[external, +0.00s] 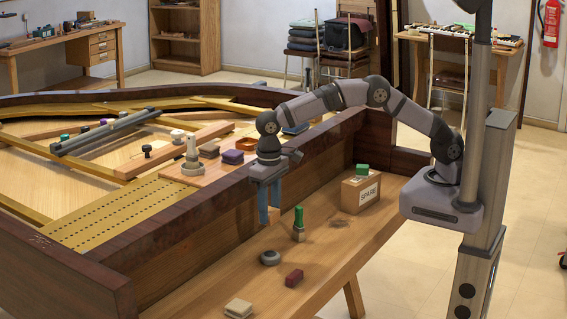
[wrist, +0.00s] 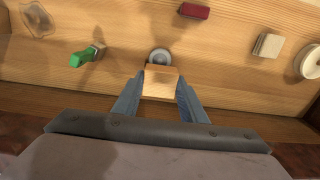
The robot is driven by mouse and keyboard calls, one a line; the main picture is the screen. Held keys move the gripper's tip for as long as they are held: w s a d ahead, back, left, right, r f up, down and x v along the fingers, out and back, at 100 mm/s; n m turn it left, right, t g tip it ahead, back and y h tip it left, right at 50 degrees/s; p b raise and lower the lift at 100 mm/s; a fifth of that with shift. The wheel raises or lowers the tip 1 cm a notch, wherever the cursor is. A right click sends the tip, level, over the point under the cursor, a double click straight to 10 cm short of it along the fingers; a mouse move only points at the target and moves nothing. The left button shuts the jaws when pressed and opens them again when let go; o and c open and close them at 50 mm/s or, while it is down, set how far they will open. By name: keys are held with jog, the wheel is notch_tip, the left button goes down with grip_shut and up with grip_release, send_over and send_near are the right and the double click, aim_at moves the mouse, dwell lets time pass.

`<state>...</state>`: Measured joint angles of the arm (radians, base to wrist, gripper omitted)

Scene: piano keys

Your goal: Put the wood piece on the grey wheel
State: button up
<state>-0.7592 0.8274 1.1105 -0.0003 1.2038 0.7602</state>
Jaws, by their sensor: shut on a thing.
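My gripper (external: 268,217) points down above the bench, with its blue fingers shut on a light wood piece. The wood piece (wrist: 160,83) shows clearly between the fingertips in the wrist view; in the external view it is mostly hidden by the fingers. The grey wheel (external: 270,258) lies flat on the bench below the gripper. In the wrist view the wheel (wrist: 160,55) shows just beyond the wood piece, which hides its near edge. A gap shows between the fingertips and the wheel in the external view.
A dark red block (external: 293,277) and a pale stacked piece (external: 238,308) lie near the wheel. A green-handled tool (external: 299,219) stands behind it. A cardboard box (external: 360,192) with a green block on top is farther back. The piano's dark wooden side (external: 190,232) rises along the bench.

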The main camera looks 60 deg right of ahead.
aim_at(270, 254)
jog(key=shift+f+p, duration=0.85)
jog(key=shift+f, duration=4.3)
jog(key=shift+f, duration=0.2)
jog(key=o, duration=1)
jog(key=shift+r, duration=0.1)
notch_tip(270, 254, up, 12)
jog(key=shift+r+b, duration=0.15)
jog(key=shift+b, duration=0.85)
